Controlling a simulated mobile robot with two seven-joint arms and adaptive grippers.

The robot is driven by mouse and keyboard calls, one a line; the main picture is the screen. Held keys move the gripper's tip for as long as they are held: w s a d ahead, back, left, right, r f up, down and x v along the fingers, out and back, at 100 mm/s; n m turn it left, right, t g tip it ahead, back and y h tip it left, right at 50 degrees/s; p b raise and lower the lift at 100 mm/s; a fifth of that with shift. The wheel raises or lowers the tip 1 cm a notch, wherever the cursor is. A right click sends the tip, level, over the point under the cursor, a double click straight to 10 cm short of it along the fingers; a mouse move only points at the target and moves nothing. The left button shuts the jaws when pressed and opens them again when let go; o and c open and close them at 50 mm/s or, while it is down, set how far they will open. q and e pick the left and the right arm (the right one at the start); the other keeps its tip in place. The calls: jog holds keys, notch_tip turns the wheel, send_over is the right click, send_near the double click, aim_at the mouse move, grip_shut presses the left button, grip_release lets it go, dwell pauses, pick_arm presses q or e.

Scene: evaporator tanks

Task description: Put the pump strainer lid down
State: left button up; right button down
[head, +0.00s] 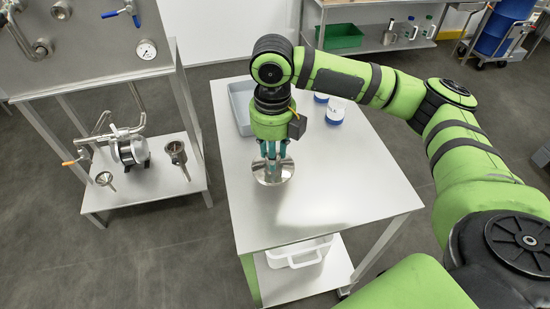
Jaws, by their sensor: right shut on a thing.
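The pump strainer lid (273,172) is a round, shiny metal disc over the white table (310,215). My right gripper (271,157) points down from above and is shut on the lid at its top. I cannot tell whether the lid touches the tabletop or hangs just above it. An open metal cup (176,152), perhaps the strainer body, stands on the lower shelf at the left beside the pump (130,148). My left gripper is not in view.
A grey tray (241,104) and blue-and-white containers (335,112) stand at the table's back. The table's front half is clear. A white bin (298,254) sits on the shelf below. A steel tank panel with a gauge (146,49) stands at the left.

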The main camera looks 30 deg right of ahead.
aim_at(285, 168)
jog(key=shift+w+d+f, duration=0.15)
jog(key=shift+d, duration=0.05)
jog(key=shift+f, duration=0.35)
notch_tip(285, 168, down, 2)
jog(key=shift+f+p, duration=0.2)
jog(key=shift+p, duration=0.25)
jog(key=shift+f, duration=0.4)
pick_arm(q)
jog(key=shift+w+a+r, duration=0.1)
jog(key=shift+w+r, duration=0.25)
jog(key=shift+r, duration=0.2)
pick_arm(e)
jog(key=shift+f, duration=0.15)
jog(key=c, duration=0.9)
grip_release()
jog(key=shift+f, duration=0.1)
